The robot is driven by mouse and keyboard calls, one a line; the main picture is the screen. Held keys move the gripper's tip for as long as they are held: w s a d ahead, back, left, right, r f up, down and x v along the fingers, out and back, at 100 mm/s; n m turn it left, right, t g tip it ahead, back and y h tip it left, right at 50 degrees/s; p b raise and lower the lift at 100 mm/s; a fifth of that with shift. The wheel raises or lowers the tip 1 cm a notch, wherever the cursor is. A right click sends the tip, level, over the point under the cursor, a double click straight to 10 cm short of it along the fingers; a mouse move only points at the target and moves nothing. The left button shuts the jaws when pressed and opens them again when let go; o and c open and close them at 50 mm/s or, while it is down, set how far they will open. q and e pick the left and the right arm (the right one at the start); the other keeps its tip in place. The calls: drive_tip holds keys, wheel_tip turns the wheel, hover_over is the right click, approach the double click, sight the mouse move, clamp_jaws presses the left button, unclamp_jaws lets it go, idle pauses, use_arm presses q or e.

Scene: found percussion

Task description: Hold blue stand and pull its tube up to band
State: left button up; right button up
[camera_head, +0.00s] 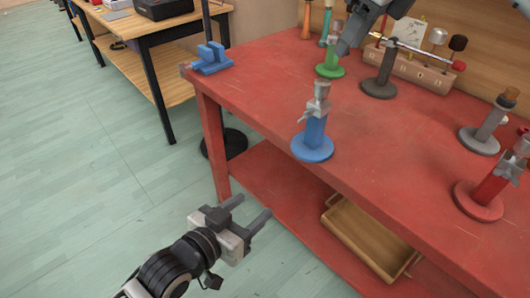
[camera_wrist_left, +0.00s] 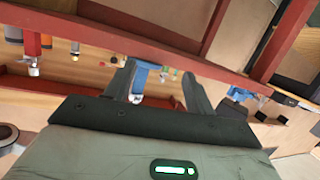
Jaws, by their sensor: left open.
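The blue stand (camera_head: 314,135) stands upright near the front edge of the red table, with a round base and a grey clamp and tube top (camera_head: 320,95). A band on the tube is too small to tell. My left gripper (camera_head: 252,207) is open and empty, in front of the table and below its top, apart from the stand. In the left wrist view, which looks upside down, a blue shape that looks like the stand (camera_wrist_left: 142,78) shows between the open fingers (camera_wrist_left: 158,85). Part of my right gripper (camera_head: 352,38) shows at the top by the green stand; its fingers are unclear.
A green stand (camera_head: 330,70), a dark grey stand (camera_head: 379,85), a grey stand (camera_head: 480,138) and a red stand (camera_head: 482,200) stand on the red table (camera_head: 400,150). A blue vise-like piece (camera_head: 211,62) sits at the left corner. A wooden tray (camera_head: 365,238) lies below.

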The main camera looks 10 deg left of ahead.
sight(311, 128)
use_arm(q)
drive_tip(key=w+d+r+m+t+h, duration=0.1)
drive_tip(key=w+d+r+m+h, duration=0.2)
drive_tip(key=w+r, duration=0.45)
drive_tip(key=shift+h, duration=0.4)
drive_tip(key=x, duration=0.4)
drive_tip(key=r+x, duration=0.1)
drive_tip(key=x, duration=0.8)
drive_tip(key=shift+w+d+r, duration=0.1)
drive_tip(key=shift+w+r, duration=0.15)
clamp_jaws()
